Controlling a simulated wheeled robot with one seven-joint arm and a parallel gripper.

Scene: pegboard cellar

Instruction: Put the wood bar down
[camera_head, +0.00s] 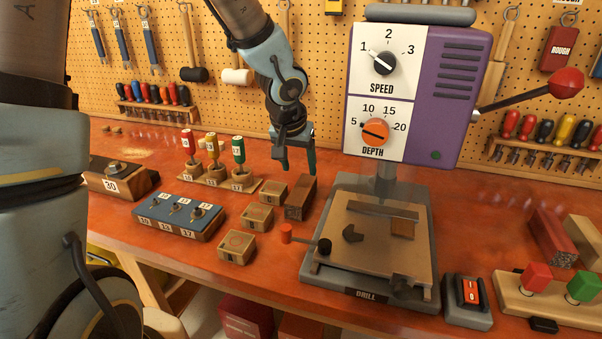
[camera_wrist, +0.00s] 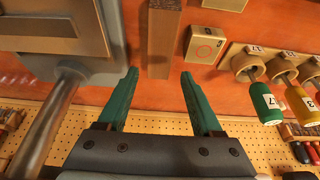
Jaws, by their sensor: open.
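The wood bar (camera_head: 299,199) is a dark brown block on the red bench top, left of the drill press. It also shows in the wrist view (camera_wrist: 163,38), at top centre. My gripper (camera_head: 297,168) is at the bar's far end. In the wrist view my gripper (camera_wrist: 160,74) has its two green fingers spread wide, with the bar's near end in line with the gap between them. The fingers do not touch the bar there. In the head view a finger overlaps the bar's far end, so the exact height gap cannot be told.
The drill press (camera_head: 421,95) stands close to the right of the bar, its base plate (camera_head: 340,255) jutting forward. Small wooden blocks (camera_head: 257,217) lie just left. Colored-handled tools (camera_head: 238,150) stand in a holder, beside a blue block (camera_head: 178,215). A pegboard (camera_head: 320,60) is behind.

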